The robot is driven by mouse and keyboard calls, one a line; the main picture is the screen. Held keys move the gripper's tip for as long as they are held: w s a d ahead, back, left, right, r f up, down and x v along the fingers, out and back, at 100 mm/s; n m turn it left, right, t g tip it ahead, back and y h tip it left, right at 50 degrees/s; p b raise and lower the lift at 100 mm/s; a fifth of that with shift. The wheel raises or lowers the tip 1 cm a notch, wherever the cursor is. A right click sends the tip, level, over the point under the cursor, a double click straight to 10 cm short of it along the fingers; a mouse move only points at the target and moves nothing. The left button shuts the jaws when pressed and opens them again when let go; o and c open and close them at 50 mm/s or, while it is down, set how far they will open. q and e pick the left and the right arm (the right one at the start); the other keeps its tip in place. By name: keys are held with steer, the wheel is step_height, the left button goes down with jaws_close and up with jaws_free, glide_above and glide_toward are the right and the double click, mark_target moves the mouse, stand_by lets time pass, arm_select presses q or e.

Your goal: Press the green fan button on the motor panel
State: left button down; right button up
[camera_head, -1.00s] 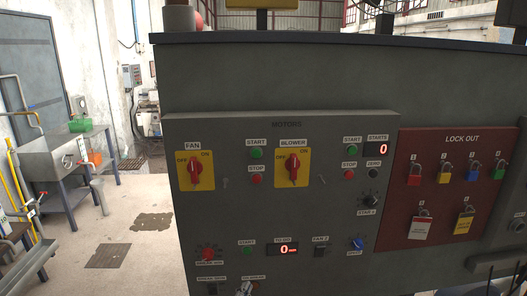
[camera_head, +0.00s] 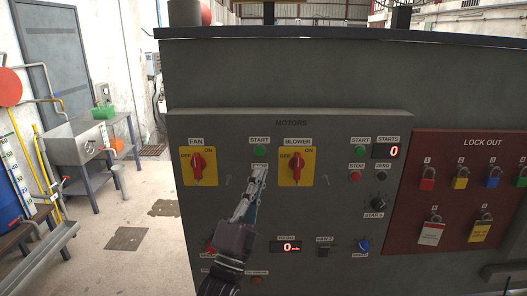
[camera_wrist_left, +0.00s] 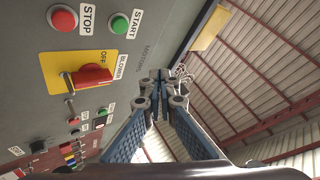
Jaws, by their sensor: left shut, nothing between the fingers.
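The green fan START button (camera_head: 260,152) sits on the grey motor panel (camera_head: 225,240), between the yellow FAN switch plate (camera_head: 197,166) and the BLOWER switch plate (camera_head: 297,166). In the left wrist view the green button (camera_wrist_left: 119,25) is at the top, beside the red STOP button (camera_wrist_left: 63,18). My left gripper (camera_head: 262,169) is shut and empty, its tips pointing up just below the green button in the head view. It hides the red fan STOP button there. In the wrist view its tips (camera_wrist_left: 160,80) are apart from the green button. My right gripper is not in view.
A red LOCK OUT board (camera_head: 455,190) with several padlocks is on the right. The blower's green START (camera_head: 360,152) and red STOP (camera_head: 355,176) are right of the BLOWER switch. A metal sink (camera_head: 80,145) stands at the left. The floor between is open.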

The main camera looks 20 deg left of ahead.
mark_target(260, 152)
arm_select(q)
steer(key=shift+a, duration=0.1)
steer(key=shift+w+a+b, duration=0.4)
steer(key=shift+w+b, duration=0.3)
steer(key=shift+w, duration=0.7)
steer(key=shift+w+a+b, duration=0.4)
steer(key=shift+w+b, duration=0.25)
steer(key=shift+w, duration=0.75)
steer(key=shift+w+a+b, duration=0.4)
steer(key=shift+w+b, duration=0.3)
steer(key=shift+w, duration=0.7)
steer(key=shift+w+a+b, duration=0.1)
steer(key=shift+w+b, duration=0.2)
steer(key=shift+w, duration=0.1)
